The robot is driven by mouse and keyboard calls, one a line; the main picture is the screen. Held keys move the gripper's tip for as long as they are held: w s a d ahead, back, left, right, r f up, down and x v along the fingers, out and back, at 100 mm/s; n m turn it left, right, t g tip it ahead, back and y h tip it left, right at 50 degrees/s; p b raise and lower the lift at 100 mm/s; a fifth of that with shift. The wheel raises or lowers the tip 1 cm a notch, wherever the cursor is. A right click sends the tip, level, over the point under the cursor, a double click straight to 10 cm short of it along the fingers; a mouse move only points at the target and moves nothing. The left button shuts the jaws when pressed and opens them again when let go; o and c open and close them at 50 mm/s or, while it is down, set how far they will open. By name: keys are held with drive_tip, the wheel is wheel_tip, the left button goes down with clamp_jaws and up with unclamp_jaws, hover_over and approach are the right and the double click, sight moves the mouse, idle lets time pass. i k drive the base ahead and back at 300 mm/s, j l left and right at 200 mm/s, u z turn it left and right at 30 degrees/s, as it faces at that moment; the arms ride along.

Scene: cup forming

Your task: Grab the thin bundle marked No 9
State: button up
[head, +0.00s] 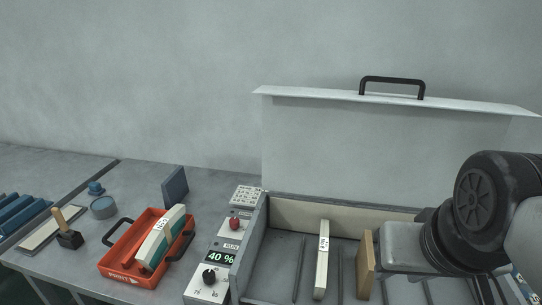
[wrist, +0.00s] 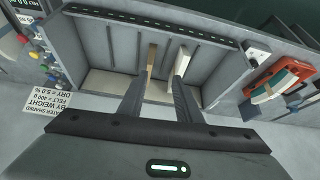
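A thin white bundle (head: 321,275) with a small dark-printed label stands in the open bin, where it also shows in the wrist view (wrist: 182,60). A tan slab (head: 366,268) stands to its right in the head view and to its left in the wrist view (wrist: 151,58). More white bundles with a teal layer (head: 161,238) lie in the orange tray (head: 120,270); one has a label. The label numbers are too small to read, so I cannot tell which is No 9. My gripper (wrist: 159,77) is open, its fingers apart with nothing visible between them, pointing into the bin.
The bin (head: 290,215) has dark upright dividers and a raised lid (head: 390,130) behind. A control panel (head: 222,258) reading 40 % stands to its left. A wooden-handled stamp (head: 69,236), a round tin (head: 103,207) and blue rolls (head: 20,210) lie further left.

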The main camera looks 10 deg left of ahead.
sight(166, 231)
drive_tip(key=u, duration=1.55)
drive_tip(key=z, duration=1)
drive_tip(key=j+z, duration=0.6)
drive_tip(key=z, duration=0.2)
drive_tip(key=j+z, duration=0.45)
drive_tip(key=k+j+z, duration=0.15)
drive_tip(key=j, duration=0.2)
drive_tip(key=j+z, duration=0.15)
drive_tip(key=j, duration=0.15)
drive_tip(key=k+j+z, duration=0.15)
drive_tip(key=k+j, duration=0.15)
drive_tip(key=j, duration=0.15)
drive_tip(key=k+j, duration=0.1)
drive_tip(key=j, duration=0.2)
drive_tip(key=k+j, duration=0.15)
drive_tip(key=j, duration=0.1)
